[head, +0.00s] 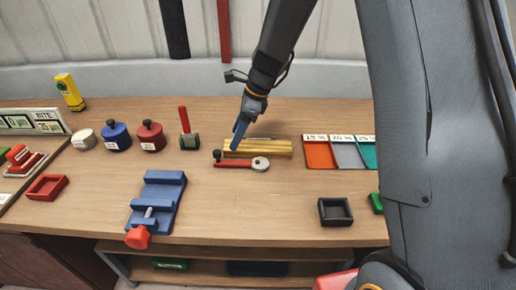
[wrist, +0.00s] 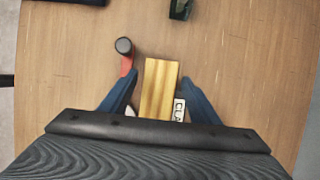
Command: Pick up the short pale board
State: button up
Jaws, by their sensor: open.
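A pale yellow wooden board (head: 270,148) lies flat on the bench, just behind a red tool; I cannot tell from the head view whether it is one piece or more. In the wrist view the board (wrist: 159,88) runs lengthwise between my blue fingers. My gripper (head: 238,136) reaches down over the board's left part, with its fingers angled downward. In the wrist view my gripper (wrist: 158,80) is open, one finger on each side of the board with a gap at each side. The board's near end is hidden by my gripper's body.
The red tool (head: 235,163) with a black knob lies close in front of the board. A white label (wrist: 180,109) sits by the right finger. A blue vise (head: 158,200) stands front left, red and blue pots behind it, coloured trays (head: 320,154) at right.

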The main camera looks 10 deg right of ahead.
jog(key=shift+p+x, duration=0.5)
jog(key=shift+x, duration=1.65)
jog(key=shift+d, duration=0.15)
jog(key=shift+w, duration=0.1)
jog(key=c, duration=1)
jog(key=shift+r, duration=0.1)
